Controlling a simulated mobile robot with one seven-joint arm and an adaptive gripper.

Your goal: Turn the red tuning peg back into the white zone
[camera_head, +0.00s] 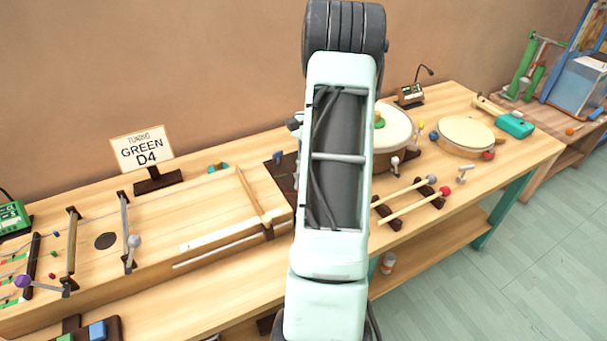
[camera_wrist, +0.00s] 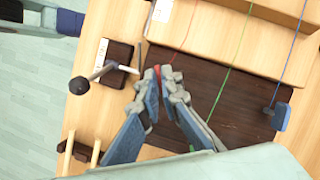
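The red tuning peg (camera_wrist: 157,72) shows as a small red sliver between my fingertips in the wrist view. The pads hide most of it. My gripper (camera_wrist: 158,78) has its two blue-padded fingers close together at the tips, with the peg between them. A red string (camera_wrist: 186,30) runs up from the dark peg board (camera_wrist: 245,112). A blue peg (camera_wrist: 281,117) sits at the board's right side on a blue string. A green string (camera_wrist: 228,82) runs down toward my right finger. In the head view my arm hides my gripper and the red peg. I cannot make out a white zone.
A dark block (camera_wrist: 117,62) with a ball-ended lever stands just left of my fingers. Two mallets (camera_head: 405,203) lie on a rack right of my arm. A drum (camera_head: 393,128) and a tambourine (camera_head: 466,135) stand behind. A "GREEN D4" sign (camera_head: 141,149) stands left.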

